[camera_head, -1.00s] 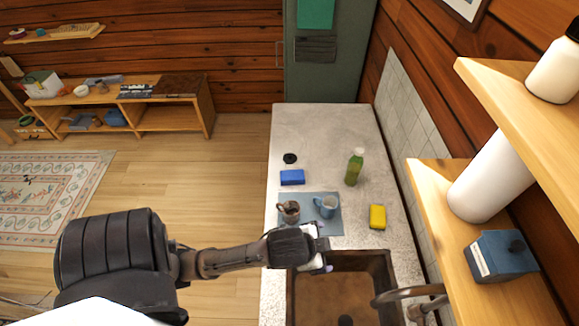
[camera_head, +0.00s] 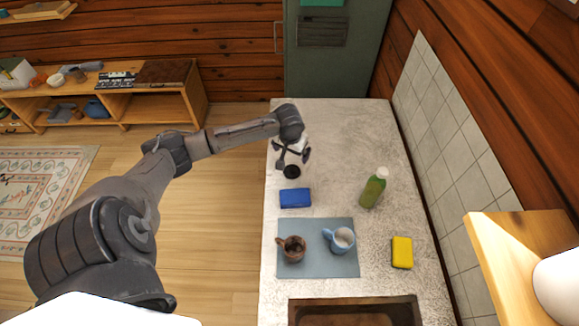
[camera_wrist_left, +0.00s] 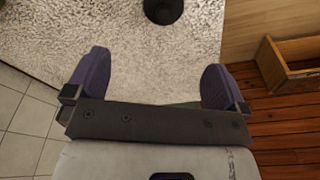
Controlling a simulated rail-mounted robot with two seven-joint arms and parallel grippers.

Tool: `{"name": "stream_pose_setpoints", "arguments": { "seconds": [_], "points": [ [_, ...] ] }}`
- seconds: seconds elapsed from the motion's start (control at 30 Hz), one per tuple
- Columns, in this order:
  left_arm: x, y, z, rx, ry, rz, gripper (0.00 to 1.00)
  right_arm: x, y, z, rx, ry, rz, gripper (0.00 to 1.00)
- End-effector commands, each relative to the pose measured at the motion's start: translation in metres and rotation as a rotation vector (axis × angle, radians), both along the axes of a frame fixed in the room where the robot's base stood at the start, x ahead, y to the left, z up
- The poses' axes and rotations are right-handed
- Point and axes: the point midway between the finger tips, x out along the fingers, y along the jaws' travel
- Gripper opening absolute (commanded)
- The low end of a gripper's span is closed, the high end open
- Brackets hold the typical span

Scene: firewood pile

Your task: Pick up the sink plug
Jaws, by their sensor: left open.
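The sink plug (camera_head: 292,172) is a small black round disc lying on the speckled counter, behind the blue sponge. It also shows at the top of the left wrist view (camera_wrist_left: 163,10), partly cut off by the frame edge. My left gripper (camera_head: 292,156) is over the far left part of the counter, just beyond the plug. Its purple fingers are spread apart in the left wrist view (camera_wrist_left: 155,85), with nothing between them but bare counter. My right gripper is in neither view.
A blue sponge (camera_head: 295,198) lies near the plug. A green bottle (camera_head: 373,188) stands to the right. A brown mug (camera_head: 292,248) and a blue mug (camera_head: 339,240) stand on a grey-blue mat (camera_head: 318,270). A yellow sponge (camera_head: 402,252) and the sink (camera_head: 355,312) are nearer.

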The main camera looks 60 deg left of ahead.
Motion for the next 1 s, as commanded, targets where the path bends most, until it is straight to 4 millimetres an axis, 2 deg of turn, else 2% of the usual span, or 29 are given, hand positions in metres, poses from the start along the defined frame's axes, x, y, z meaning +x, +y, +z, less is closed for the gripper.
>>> {"name": "stream_pose_setpoints", "arguments": {
  "seconds": [0.17,0.6,1.0],
  "points": [
    [0.001,0.001,-0.004,-0.009,-0.011,0.091,1.0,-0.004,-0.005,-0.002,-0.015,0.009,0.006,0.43],
    [0.009,0.007,-0.07,-0.01,-0.013,0.104,1.0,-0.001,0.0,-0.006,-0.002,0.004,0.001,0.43],
    [0.01,0.01,-0.096,-0.01,-0.012,0.103,1.0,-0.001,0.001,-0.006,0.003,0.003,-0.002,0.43]
  ]
}}
